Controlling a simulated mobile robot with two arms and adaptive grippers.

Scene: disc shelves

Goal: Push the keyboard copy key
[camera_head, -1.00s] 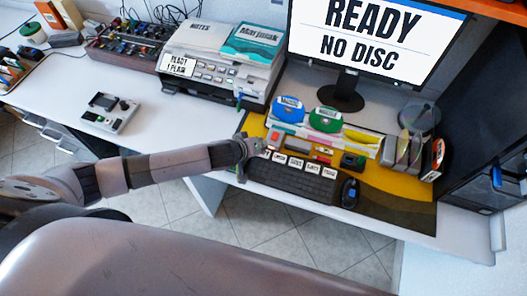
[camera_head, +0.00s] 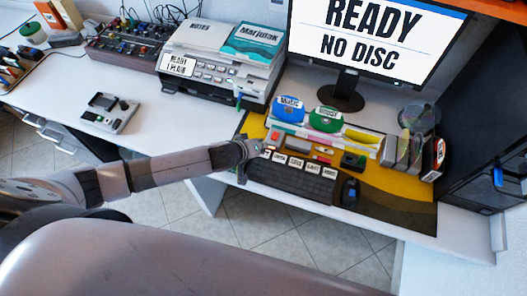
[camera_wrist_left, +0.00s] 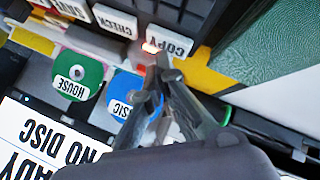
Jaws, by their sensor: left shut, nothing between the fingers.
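The black keyboard (camera_head: 290,180) lies along the desk's front edge, with a row of white labelled keys at its back. The white COPY key (camera_wrist_left: 169,44) is at the end of that row, right above my left fingertips in the left wrist view. My left gripper (camera_wrist_left: 160,70) is shut and empty, its tips pointing at the COPY key's edge. I cannot tell whether they touch it. In the head view the left gripper (camera_head: 262,148) is at the keyboard's back left corner. My right gripper is not in view.
A blue disc (camera_head: 288,108) and a green disc (camera_head: 325,119) stand behind the keyboard. A mouse (camera_head: 348,190) lies at its right. The monitor (camera_head: 375,35) reads READY NO DISC. A printer (camera_head: 215,75) stands at the back left. The left desktop is mostly clear.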

